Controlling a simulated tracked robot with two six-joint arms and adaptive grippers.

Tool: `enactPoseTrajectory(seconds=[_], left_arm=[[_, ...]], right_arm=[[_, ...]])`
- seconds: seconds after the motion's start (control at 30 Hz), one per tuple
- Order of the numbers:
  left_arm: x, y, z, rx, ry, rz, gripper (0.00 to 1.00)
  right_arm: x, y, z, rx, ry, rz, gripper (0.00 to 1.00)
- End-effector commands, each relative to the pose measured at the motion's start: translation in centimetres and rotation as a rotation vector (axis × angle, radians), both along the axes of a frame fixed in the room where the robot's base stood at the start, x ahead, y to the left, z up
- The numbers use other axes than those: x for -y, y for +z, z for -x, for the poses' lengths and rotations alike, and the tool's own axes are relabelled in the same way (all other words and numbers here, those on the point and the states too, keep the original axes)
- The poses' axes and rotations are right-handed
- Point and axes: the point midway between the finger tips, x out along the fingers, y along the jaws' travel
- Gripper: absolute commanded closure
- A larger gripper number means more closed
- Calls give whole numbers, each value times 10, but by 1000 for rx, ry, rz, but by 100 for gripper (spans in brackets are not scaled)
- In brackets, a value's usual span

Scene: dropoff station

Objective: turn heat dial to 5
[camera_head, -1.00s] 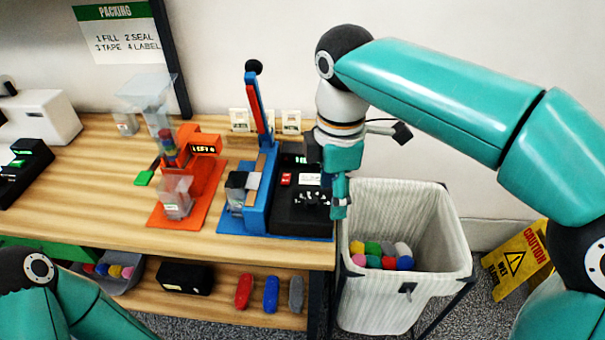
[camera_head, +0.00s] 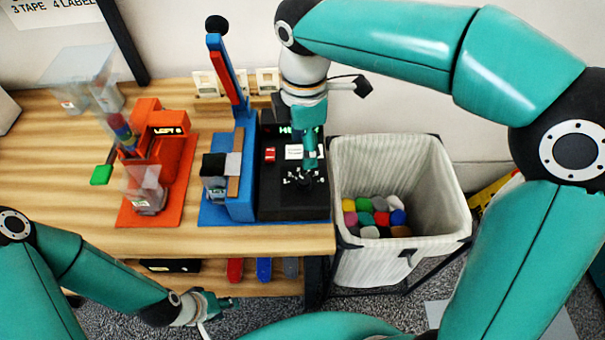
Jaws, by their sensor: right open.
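The black control box (camera_head: 285,205) stands at the right end of the bench, beside the blue sealer (camera_head: 241,180). The dark heat dial (camera_head: 304,181) with white marks around it is on the box's top, partly hidden by my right gripper. My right gripper (camera_head: 310,165) points down over the dial, open; I cannot tell whether its fingers touch the dial. My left gripper (camera_head: 222,304) is low in front of the bench, away from the box, and too small to read as open or shut. The dial's setting cannot be read.
An orange machine (camera_head: 165,165) stands left of the sealer, with a green-ended piece (camera_head: 101,175) beside it. The sealer's tall lever (camera_head: 230,75) rises behind. A white bin (camera_head: 365,265) of coloured items stands right of the bench. Small white cards (camera_head: 237,81) line the back.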

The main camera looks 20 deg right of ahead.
Motion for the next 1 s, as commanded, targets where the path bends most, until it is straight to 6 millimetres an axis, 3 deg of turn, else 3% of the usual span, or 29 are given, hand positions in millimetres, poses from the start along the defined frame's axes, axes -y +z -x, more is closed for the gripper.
enactPoseTrajectory(seconds=[0.3,0.5,0.93,1.0], left_arm=[[0,-3,0,1,0,0,60],[0,-3,0,1,0,0,60],[0,-3,0,1,0,0,60],[0,-3,0,1,0,0,60]], right_arm=[[0,-68,1,-5,1,2,40],[0,-93,0,-3,1,1,40],[0,-101,0,0,1,0,40],[0,-101,0,0,1,0,52]])
